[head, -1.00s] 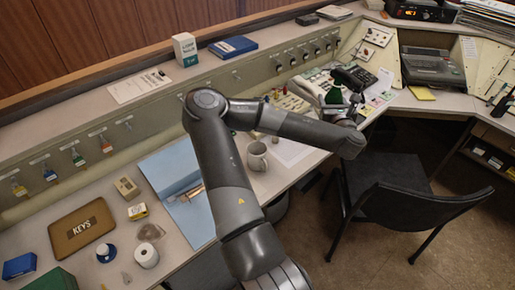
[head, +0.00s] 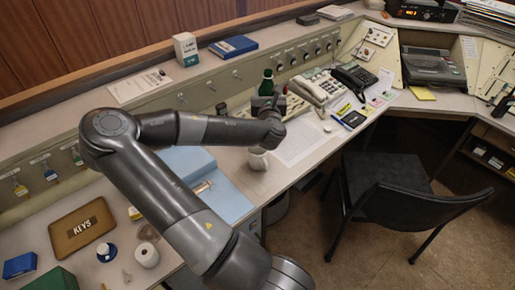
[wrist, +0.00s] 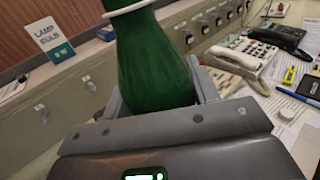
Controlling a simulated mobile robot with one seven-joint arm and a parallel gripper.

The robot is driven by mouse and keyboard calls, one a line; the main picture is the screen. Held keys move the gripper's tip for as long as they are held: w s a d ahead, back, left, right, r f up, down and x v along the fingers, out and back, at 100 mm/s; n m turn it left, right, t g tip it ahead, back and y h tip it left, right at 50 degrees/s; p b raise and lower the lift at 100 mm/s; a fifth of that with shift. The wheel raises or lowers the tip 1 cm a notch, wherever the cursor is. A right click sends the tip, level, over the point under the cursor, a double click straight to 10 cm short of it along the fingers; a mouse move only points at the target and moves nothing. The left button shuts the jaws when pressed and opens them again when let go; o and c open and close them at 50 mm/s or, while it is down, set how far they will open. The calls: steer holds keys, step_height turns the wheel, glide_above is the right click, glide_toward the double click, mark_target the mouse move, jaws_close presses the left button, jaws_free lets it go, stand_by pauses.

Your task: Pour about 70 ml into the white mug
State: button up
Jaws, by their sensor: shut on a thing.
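My gripper (head: 266,101) is shut on a green bottle (head: 266,84) and holds it above the desk, close to upright. In the wrist view the bottle (wrist: 155,65) fills the space between the fingers, with a pale ring around its neck; its top is cut off by the frame. The bottle is apart from the mug, farther back.
A printed sheet (head: 298,143) lies right of the mug and a blue folder (head: 228,198) lies left of it. Telephones (head: 318,87) stand to the right. The lamp bulb box (head: 186,49) is on the back ledge. A black chair (head: 400,190) stands in front.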

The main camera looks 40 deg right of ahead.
steer(key=w+a+f, duration=0.1)
steer(key=w+a, duration=0.4)
steer(key=a, duration=0.8)
step_height(320, 180, down, 12)
steer(key=shift+m, duration=0.4)
steer(key=shift+s+f+m+g+h, duration=0.15)
steer(key=shift+m+h, duration=0.7)
steer(key=shift+m, duration=2.15)
steer(key=shift+r+m+g+h, duration=0.1)
steer(key=shift+m+h, duration=0.7)
steer(key=shift+m, duration=2.2)
steer(key=shift+s+f+m+g+h, duration=0.15)
steer(key=shift+m+h, duration=0.7)
steer(key=shift+m, duration=2.15)
